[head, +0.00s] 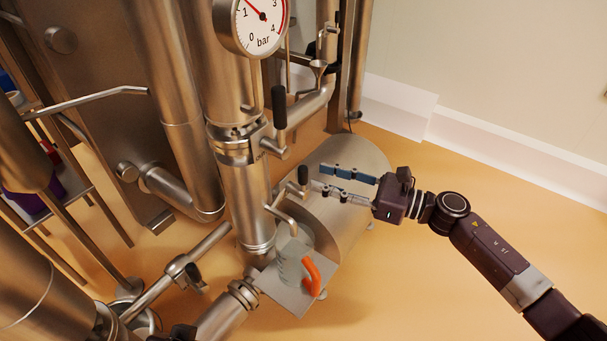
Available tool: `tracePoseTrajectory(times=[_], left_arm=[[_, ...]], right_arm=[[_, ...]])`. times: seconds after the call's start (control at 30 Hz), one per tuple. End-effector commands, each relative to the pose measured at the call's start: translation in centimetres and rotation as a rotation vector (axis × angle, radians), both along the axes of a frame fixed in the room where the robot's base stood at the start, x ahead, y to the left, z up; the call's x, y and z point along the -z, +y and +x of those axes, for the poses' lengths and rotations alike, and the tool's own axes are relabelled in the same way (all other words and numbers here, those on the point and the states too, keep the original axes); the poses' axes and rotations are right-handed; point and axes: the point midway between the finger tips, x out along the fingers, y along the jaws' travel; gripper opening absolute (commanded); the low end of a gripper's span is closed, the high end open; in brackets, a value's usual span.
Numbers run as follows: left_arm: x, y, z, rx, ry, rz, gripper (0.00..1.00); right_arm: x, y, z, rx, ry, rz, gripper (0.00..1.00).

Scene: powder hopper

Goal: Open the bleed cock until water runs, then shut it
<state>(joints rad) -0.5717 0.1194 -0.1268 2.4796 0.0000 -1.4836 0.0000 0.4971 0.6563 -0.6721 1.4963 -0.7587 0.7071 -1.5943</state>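The bleed cock (281,213) is a small bent metal spout low on the vertical steel pipe, with a short lever ending in a black knob (303,175). My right gripper (317,177) comes in from the right. Its two long fingers are apart, with the tips just right of the knob; whether they touch it I cannot tell. A clear jug (293,265) with an orange handle stands below the spout on a metal plate (294,299). No running water shows. My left gripper is not clearly in view.
A pressure gauge (262,18) reads between 1 and 2 bar. Another black-handled lever (279,107) sits on the pipe above the cock. A large steel cylinder (345,160) lies behind my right fingers. Steel pipes crowd the left. Floor at right is clear.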

Motion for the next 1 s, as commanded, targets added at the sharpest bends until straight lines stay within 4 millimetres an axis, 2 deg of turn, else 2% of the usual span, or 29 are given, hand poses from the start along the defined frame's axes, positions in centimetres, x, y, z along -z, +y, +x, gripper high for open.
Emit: tracePoseTrajectory(times=[0.1,0.3,0.47,0.7,1.0], left_arm=[[0.0,0.0,0.1,0.000,-0.003,-0.001,0.78],[-0.1,-0.1,0.4,0.002,-0.016,-0.003,0.78],[-0.1,-0.2,0.6,0.002,-0.023,-0.004,0.78],[-0.2,-0.1,0.6,0.002,-0.024,-0.004,0.78],[-0.1,-0.2,0.6,0.002,-0.024,-0.005,0.78]], right_arm=[[-0.1,2.0,0.9,0.000,0.001,0.004,0.34],[-0.1,4.5,2.0,0.001,0.002,0.003,0.34],[0.0,5.3,2.3,0.002,0.003,0.002,0.34],[0.0,5.4,2.4,0.003,0.004,0.003,0.34],[0.0,5.4,2.4,0.003,0.004,0.003,0.02]])
